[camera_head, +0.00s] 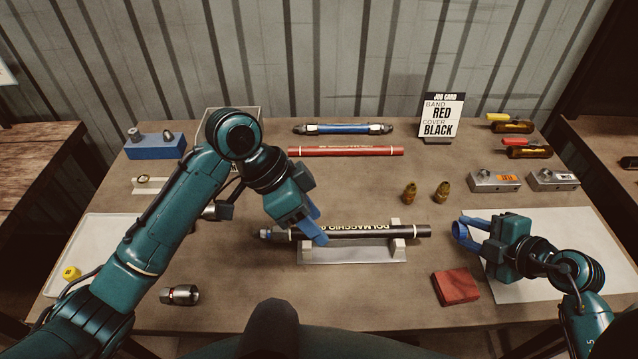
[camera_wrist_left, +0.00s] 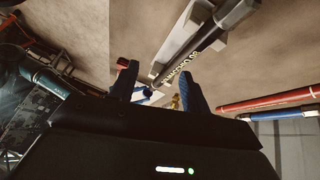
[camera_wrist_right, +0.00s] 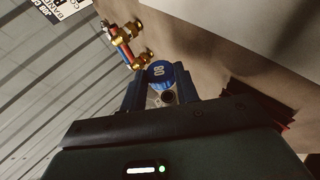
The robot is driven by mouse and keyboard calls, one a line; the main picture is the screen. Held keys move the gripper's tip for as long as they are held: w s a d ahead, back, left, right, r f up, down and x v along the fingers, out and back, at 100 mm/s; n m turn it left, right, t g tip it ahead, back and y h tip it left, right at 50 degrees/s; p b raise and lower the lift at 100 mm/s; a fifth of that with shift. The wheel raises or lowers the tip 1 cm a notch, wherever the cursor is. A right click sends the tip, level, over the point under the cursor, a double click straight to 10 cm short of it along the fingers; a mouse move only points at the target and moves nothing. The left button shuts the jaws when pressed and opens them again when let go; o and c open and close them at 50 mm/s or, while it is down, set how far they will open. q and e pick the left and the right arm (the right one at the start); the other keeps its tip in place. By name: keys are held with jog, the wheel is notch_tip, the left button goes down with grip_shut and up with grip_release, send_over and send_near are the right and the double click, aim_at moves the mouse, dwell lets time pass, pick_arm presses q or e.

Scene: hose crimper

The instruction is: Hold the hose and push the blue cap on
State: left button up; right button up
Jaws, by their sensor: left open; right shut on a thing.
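The black hose (camera_head: 365,230) with pale lettering lies level in a grey cradle (camera_head: 345,254). A metal fitting (camera_head: 272,234) is on its left end. Its right end faces the blue cap (camera_head: 459,231), with a small gap between them. My right gripper (camera_head: 466,230) is shut on the cap; the right wrist view shows the cap (camera_wrist_right: 161,74), marked 08, between the fingers. My left gripper (camera_head: 313,226) is open at the left part of the hose. In the left wrist view its fingers (camera_wrist_left: 158,82) stand apart, with the hose (camera_wrist_left: 196,48) running between and beyond them.
A red block (camera_head: 456,287) lies in front of the cradle's right side. Brass fittings (camera_head: 425,192) stand behind the hose. A red hose (camera_head: 345,151) and a blue hose (camera_head: 343,129) lie farther back. A loose fitting (camera_head: 180,295) lies front left.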

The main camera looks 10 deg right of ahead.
aim_at(342, 229)
pick_arm(q)
jog(key=w+d+r+m+t+y, duration=0.1)
jog(key=w+r+m, duration=0.2)
jog(key=r, duration=0.1)
jog(key=shift+y, duration=0.3)
jog(key=x, duration=1.2)
jog(key=shift+w+f, duration=0.1)
jog(key=shift+w, duration=0.3)
grip_shut()
dwell(0.5)
